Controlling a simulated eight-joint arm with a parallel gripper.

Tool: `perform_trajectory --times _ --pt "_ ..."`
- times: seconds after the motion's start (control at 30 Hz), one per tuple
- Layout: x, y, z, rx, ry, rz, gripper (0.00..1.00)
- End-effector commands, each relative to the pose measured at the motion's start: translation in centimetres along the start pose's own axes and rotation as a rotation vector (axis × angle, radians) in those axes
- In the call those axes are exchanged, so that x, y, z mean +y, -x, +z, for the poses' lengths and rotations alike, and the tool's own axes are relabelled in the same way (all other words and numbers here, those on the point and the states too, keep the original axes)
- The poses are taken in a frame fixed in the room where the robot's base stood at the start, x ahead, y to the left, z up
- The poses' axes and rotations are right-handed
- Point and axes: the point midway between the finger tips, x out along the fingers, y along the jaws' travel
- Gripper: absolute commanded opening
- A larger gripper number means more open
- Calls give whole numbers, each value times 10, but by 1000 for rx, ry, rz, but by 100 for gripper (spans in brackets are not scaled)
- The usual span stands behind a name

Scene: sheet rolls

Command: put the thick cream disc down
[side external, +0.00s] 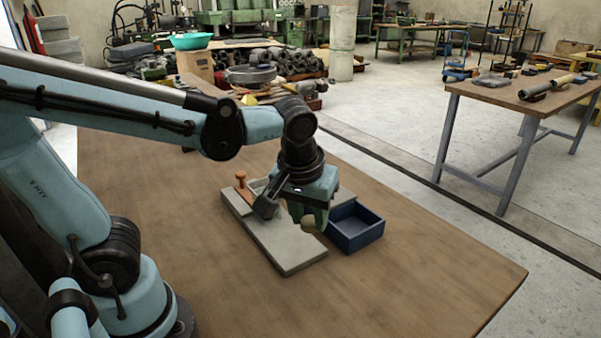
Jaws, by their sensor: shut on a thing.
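My gripper (309,216) points down over the right part of a grey board on the wooden table. It is shut on the thick cream disc (308,224), a small part of which shows below the green fingers. The fingers hide most of the disc. I cannot tell whether the disc touches the grey board (285,247) or hangs just above it.
A dark blue open tray (355,229) sits on the table just right of the gripper and looks empty. An orange-brown peg-like thing (243,186) stands at the board's left end. The wooden table (430,268) is clear at the front and right.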

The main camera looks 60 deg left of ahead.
Motion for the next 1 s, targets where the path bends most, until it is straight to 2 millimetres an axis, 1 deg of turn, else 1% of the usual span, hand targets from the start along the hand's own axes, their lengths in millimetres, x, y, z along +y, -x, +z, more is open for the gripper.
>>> perform_trajectory --times 0.1,0.7,0.9,1.0 --pt "13 -2 -7 1 -187 53 8" --pt "76 -18 -40 -1 -1124 316 8" --pt "94 -24 -50 -1 -1391 390 8" --pt "99 -26 -52 -1 -1481 415 8"
